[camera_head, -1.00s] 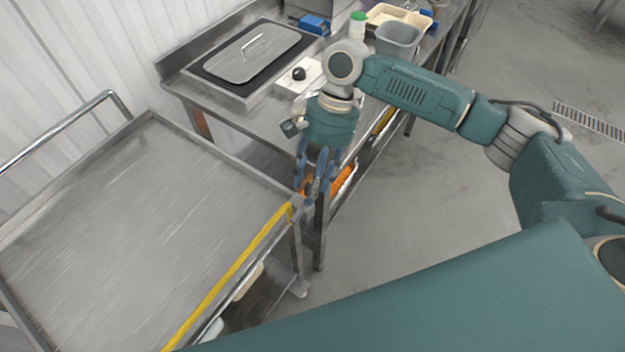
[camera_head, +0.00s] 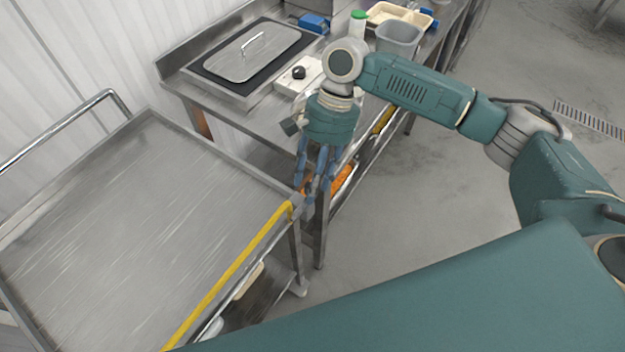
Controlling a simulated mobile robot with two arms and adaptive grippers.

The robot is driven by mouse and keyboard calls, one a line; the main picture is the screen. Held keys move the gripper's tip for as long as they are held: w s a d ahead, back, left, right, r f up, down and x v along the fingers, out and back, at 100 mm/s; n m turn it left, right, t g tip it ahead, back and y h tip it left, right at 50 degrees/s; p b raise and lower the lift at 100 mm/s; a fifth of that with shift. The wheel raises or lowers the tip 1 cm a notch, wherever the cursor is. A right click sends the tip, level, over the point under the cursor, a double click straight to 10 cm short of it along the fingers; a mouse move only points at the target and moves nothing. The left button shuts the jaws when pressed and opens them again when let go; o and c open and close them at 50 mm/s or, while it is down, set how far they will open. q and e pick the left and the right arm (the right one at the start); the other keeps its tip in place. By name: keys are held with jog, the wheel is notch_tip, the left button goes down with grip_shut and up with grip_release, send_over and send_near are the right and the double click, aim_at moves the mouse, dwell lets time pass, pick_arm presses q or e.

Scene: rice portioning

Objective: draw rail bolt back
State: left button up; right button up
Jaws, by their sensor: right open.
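A yellow rail (camera_head: 228,275) runs along the right edge of the steel cart (camera_head: 125,225). A small grey piece, perhaps the rail bolt (camera_head: 297,200), sits at the rail's far end by the cart corner; it is too small to make out clearly. My right gripper (camera_head: 317,192) points down just above and beside this corner. Its blue fingers are apart and nothing shows between them. I cannot tell whether a finger touches the corner piece. My left gripper is not in view.
A steel counter (camera_head: 225,112) stands close behind the cart corner, with a lidded pan (camera_head: 250,52), a white box with a black knob (camera_head: 299,80) and a grey tub (camera_head: 398,38) on it. An orange item (camera_head: 345,180) lies below the counter. The floor at right is clear.

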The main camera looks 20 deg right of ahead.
jog(key=v, duration=1.1)
jog(key=shift+d+r, duration=0.15)
jog(key=shift+r, duration=0.2)
